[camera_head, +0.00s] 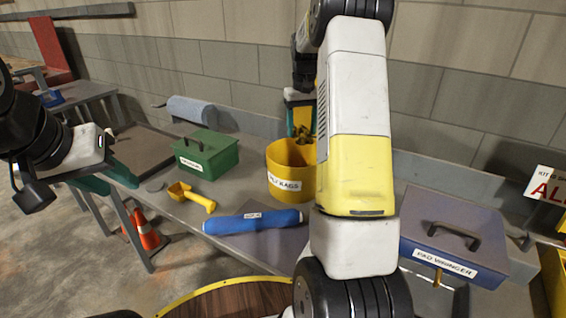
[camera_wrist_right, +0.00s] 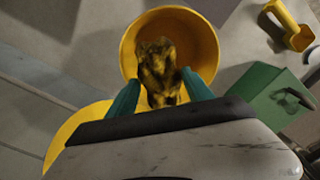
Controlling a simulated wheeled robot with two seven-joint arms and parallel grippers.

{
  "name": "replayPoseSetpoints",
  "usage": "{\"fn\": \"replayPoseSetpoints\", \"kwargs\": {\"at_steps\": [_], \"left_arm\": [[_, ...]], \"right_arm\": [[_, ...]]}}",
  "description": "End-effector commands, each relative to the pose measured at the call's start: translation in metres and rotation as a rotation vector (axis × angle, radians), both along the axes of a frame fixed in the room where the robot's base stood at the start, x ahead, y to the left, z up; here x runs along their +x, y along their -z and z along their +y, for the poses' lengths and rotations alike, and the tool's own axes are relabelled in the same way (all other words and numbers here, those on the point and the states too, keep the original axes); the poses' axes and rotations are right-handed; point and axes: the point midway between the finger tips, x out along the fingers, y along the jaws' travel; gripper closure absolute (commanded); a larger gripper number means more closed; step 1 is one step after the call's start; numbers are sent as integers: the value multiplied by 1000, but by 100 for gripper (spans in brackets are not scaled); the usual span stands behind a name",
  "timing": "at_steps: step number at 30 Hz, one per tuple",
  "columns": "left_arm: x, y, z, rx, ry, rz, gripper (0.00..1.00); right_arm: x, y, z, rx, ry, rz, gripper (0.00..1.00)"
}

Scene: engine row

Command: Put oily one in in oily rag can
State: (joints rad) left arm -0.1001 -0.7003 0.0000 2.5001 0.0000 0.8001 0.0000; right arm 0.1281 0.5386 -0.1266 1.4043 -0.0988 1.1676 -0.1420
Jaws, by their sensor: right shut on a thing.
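The yellow can (camera_head: 284,181), labelled as for oily rags, stands open on the bench; its round mouth also shows in the right wrist view (camera_wrist_right: 127,52). My right gripper (camera_head: 300,104) points down over the can and is shut on a crumpled yellow-and-dark stained rag (camera_head: 303,133). In the right wrist view the rag (camera_wrist_right: 158,70) sits between the teal fingers, over the can's mouth. I cannot tell how far its lower end reaches inside. My left gripper (camera_head: 107,178) is at the left, empty, with its teal fingers apart.
A green box (camera_head: 207,158), a yellow scoop (camera_head: 190,196), a blue roll (camera_head: 254,221) and a blue-grey pad wringer box (camera_head: 455,235) are on the bench. A blue paper roll (camera_head: 200,112) lies behind. A traffic cone (camera_head: 146,232) stands on the floor.

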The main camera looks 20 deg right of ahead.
Motion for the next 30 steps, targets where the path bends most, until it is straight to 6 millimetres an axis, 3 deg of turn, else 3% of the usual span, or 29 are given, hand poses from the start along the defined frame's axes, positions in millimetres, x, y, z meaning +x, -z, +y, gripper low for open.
{"fn": "replayPoseSetpoints", "kwargs": {"at_steps": [10, 11, 15, 25, 30], "left_arm": [[0, 0, 0, 0, 0, 0, 64], [0, 0, 0, 0, 0, 0, 64], [0, 0, 0, 0, 0, 0, 64], [0, 0, 0, 0, 0, 0, 64], [0, 0, 0, 0, 0, 0, 64]], "right_arm": [[0, 4, 0, 0, 0, -2, 80], [0, 4, 0, 0, 0, -2, 38], [0, 4, 0, 0, 0, -1, 15], [0, 1, 0, 0, 0, -2, 15], [1, -21, 0, -1, 0, -4, 15]]}}
